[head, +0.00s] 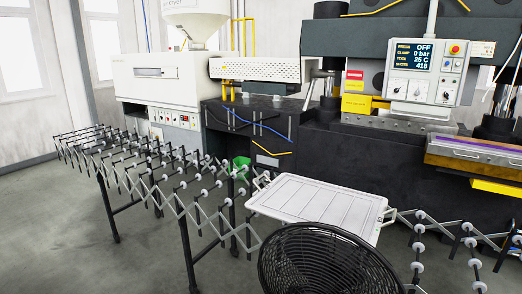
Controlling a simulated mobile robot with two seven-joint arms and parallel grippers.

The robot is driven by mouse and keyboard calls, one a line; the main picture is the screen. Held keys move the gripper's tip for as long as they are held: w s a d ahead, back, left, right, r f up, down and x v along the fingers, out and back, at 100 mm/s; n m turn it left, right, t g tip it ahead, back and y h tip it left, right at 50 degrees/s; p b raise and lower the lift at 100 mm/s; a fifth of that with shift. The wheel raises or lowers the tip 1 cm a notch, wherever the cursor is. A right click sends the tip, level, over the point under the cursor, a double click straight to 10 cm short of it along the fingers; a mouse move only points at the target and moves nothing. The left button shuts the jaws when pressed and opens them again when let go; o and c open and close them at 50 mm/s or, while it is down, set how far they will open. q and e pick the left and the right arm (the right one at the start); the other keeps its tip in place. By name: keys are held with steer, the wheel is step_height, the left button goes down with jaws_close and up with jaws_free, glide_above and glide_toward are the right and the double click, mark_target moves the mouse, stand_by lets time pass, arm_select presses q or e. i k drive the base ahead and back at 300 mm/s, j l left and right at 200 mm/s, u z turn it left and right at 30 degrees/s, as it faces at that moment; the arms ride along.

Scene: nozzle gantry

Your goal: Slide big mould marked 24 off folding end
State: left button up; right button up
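A folding roller track (185,185) with crossed metal links and white rollers runs from the left to the middle, on dark legs. Its visible rollers are bare. More of such a track (470,240) shows at the lower right, also with nothing on it. I cannot make out a mould marked 24. A brownish-yellow block with a purple strip (475,160) sits on the press at the right edge, and I read no number on it. Neither of my grippers is in view.
A white ribbed lid or tray (318,206) lies in the middle, over the track's line. A black round mesh thing (325,262) stands in front of it. The press control panel (425,65) hangs at the upper right. Grey floor (60,245) is free at the left.

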mark_target(289, 198)
steer(key=u, duration=1.05)
steer(key=i+u, duration=0.1)
steer(key=i, duration=4.15)
steer(key=z, duration=4.1)
